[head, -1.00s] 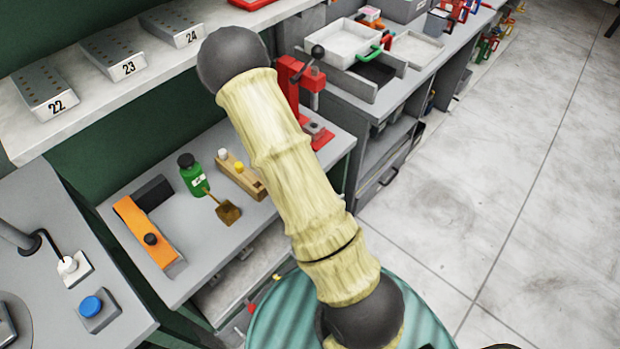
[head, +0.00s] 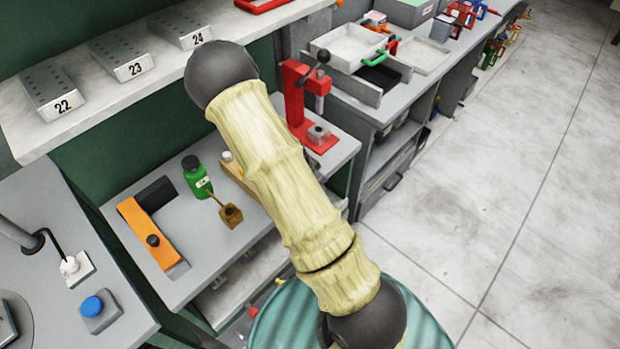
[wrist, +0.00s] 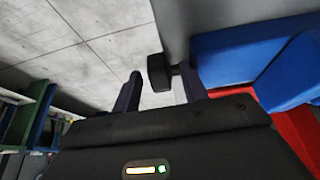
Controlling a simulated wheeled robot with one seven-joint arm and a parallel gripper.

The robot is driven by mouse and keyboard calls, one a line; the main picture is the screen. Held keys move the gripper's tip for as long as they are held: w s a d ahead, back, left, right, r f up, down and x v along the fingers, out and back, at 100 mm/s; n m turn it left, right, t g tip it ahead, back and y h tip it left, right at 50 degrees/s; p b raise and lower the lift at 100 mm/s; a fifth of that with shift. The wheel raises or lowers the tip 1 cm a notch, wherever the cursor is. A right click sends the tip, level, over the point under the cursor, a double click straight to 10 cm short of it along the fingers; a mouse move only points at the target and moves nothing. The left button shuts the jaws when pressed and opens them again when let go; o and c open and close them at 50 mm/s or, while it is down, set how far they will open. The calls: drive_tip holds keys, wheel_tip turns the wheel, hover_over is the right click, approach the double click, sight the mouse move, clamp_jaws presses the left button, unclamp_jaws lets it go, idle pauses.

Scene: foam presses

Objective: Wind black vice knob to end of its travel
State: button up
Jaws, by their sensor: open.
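In the wrist view my gripper (wrist: 160,82) is open, with one dark finger on each side of the gap. A black knob (wrist: 157,72) shows at the fingertips, between them and nearer the right finger. A short shaft appears to join it to a blue body (wrist: 235,55) on the right, probably the vice. I cannot tell whether either finger touches the knob. In the head view my gripper is out of sight, and I cannot make out this knob or the blue body there.
A red part (wrist: 295,130) lies beside the blue body. In the head view, a bench holds an orange tool (head: 135,218), a green bottle (head: 195,178) and a red press (head: 296,95). A white shelf (head: 90,105) runs above. Open floor (head: 480,190) lies to the right.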

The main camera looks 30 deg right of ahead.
drive_tip(key=p+v, duration=0.1)
drive_tip(key=v, duration=1.6)
drive_tip(key=shift+r, duration=0.2)
drive_tip(key=shift+s, duration=0.1)
drive_tip(key=s+a+r+n+t+y, duration=0.1)
drive_tip(key=s+a+r+n+y, duration=0.3)
drive_tip(key=s+n, duration=0.5)
drive_tip(key=a+r+n, duration=0.1)
drive_tip(key=a+n, duration=0.1)
drive_tip(key=n, duration=0.3)
drive_tip(key=shift+s+r+y, duration=0.2)
drive_tip(key=shift+s+y, duration=0.1)
drive_tip(key=shift+c, duration=0.8)
